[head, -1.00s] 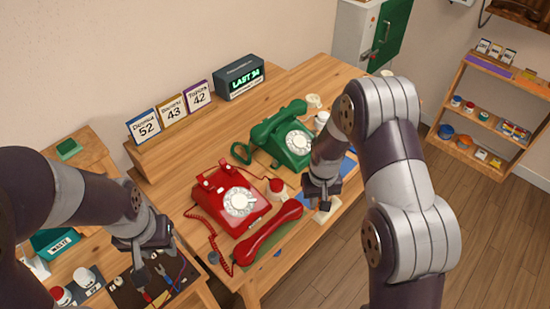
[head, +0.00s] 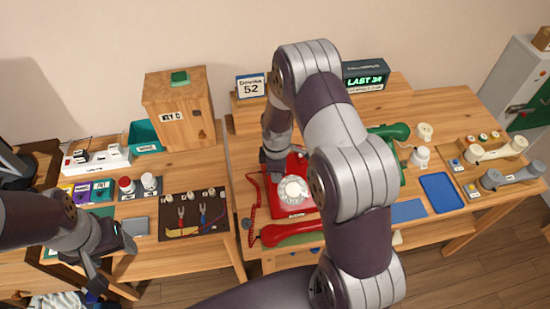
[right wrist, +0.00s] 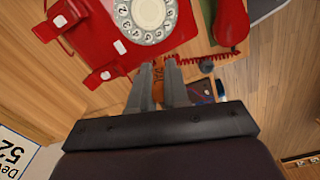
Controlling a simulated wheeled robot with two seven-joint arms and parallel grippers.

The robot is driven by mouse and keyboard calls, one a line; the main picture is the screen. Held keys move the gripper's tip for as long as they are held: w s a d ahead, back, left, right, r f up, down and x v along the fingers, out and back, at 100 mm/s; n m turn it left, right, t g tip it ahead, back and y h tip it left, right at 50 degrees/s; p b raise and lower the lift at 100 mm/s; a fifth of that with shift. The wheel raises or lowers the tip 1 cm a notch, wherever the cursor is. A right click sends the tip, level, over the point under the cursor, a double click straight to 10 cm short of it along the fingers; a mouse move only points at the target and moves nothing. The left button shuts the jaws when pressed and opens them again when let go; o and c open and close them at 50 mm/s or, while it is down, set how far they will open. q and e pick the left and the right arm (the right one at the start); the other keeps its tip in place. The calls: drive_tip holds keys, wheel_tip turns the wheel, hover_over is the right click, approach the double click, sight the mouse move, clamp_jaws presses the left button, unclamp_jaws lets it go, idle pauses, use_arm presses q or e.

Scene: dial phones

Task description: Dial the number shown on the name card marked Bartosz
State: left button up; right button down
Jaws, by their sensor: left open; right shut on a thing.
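The red dial phone (head: 298,208) stands on the table with its white dial (head: 292,189) up. Its red handset (head: 290,233) lies off the cradle at the table's front edge. In the right wrist view the dial (right wrist: 148,18) is at the top. My right gripper (right wrist: 160,75) is beside the phone's body, its fingers close together; what they hold is not clear. In the head view it is at the phone's back left (head: 272,165). My left gripper (head: 103,268) is open at the lower left. One name card (head: 251,87) shows 52; my right arm hides the others.
A dark display box (head: 365,76) reads LAST 34. A green phone (head: 392,134) stands right of the red one, partly behind my arm. Tool mat (head: 188,230), power strip (head: 95,160) and wooden KEY C box (head: 180,105) are at left. A blue tray (head: 440,192) lies at right.

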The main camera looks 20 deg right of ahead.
use_arm(q)
wheel_tip(320, 180, up, 5)
drive_tip(key=p, duration=0.4)
use_arm(e)
drive_tip(key=d+f+n+b, duration=0.1)
drive_tip(key=n, duration=0.3)
drive_tip(key=d+n+b, duration=0.1)
drive_tip(key=n+b, duration=0.1)
drive_tip(key=n, duration=0.2)
drive_tip(key=d+f+n+b, duration=0.1)
drive_tip(key=n, duration=0.3)
drive_tip(key=shift+w+d+f, duration=0.15)
drive_tip(key=shift+d+f, duration=0.05)
drive_tip(key=shift+f, duration=0.1)
drive_tip(key=shift+w+f+b, duration=0.15)
drive_tip(key=shift+f+b, duration=0.05)
drive_tip(key=shift+b, duration=0.25)
use_arm(q)
wheel_tip(320, 180, down, 4)
drive_tip(key=shift+a+f, duration=0.1)
drive_tip(key=shift+f, duration=0.05)
use_arm(e)
drive_tip(key=shift+w+d, duration=0.1)
use_arm(q)
drive_tip(key=shift+f, duration=0.3)
use_arm(e)
drive_tip(key=shift+w+f, duration=0.15)
drive_tip(key=shift+f, duration=0.15)
